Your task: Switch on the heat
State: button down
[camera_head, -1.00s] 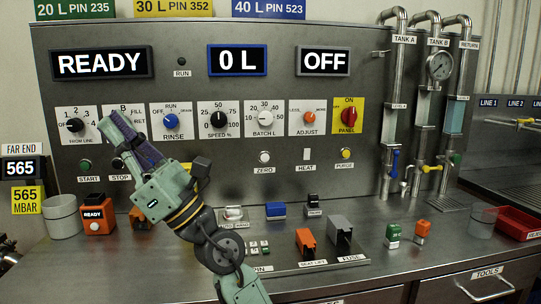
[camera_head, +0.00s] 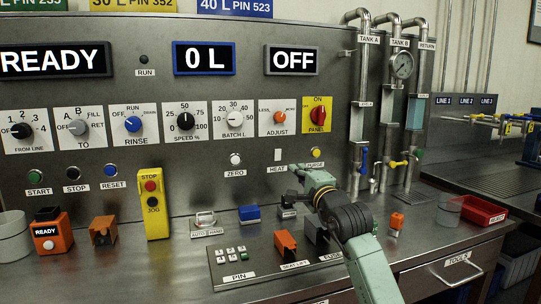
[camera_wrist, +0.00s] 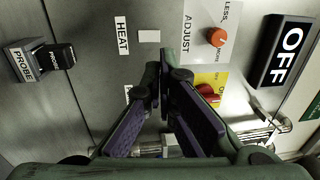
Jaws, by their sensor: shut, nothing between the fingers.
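The heat switch (camera_head: 278,154) is a small white rectangular rocker on the steel panel, just above its HEAT label (camera_head: 277,168). It also shows in the wrist view (camera_wrist: 149,36), beside the rotated HEAT label (camera_wrist: 122,35). My gripper (camera_head: 293,170) is shut and empty, slightly right of and below the switch in the head view. In the wrist view, the fingertips (camera_wrist: 162,60) come together near the switch, apart from it in the picture; contact cannot be told. A display (camera_head: 292,61) above reads OFF.
The yellow PURGE button (camera_head: 316,153) is close to the right of my gripper, and the white ZERO button (camera_head: 235,159) is to the left. The ADJUST knob (camera_head: 279,117) and red PANEL knob (camera_head: 318,114) are above. A black probe (camera_wrist: 60,55) shows in the wrist view.

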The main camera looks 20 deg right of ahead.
aim_at(278, 150)
jog(key=shift+d, duration=0.1)
jog(key=w+p, duration=0.1)
jog(key=w, duration=0.3)
jog(key=w+r+p, duration=0.1)
jog(key=w+p, duration=0.1)
jog(key=w, duration=0.2)
jog(key=w+p, duration=0.2)
jog(key=w, duration=0.2)
jog(key=shift+w+a+r, duration=0.2)
jog(key=shift+a+r, duration=0.1)
jog(key=shift+r, duration=0.1)
jog(key=shift+w+p, duration=0.4)
jog(key=shift+w, duration=0.3)
jog(key=shift+f, duration=0.1)
jog(key=shift+w+b, duration=0.35)
jog(key=shift+w, duration=0.05)
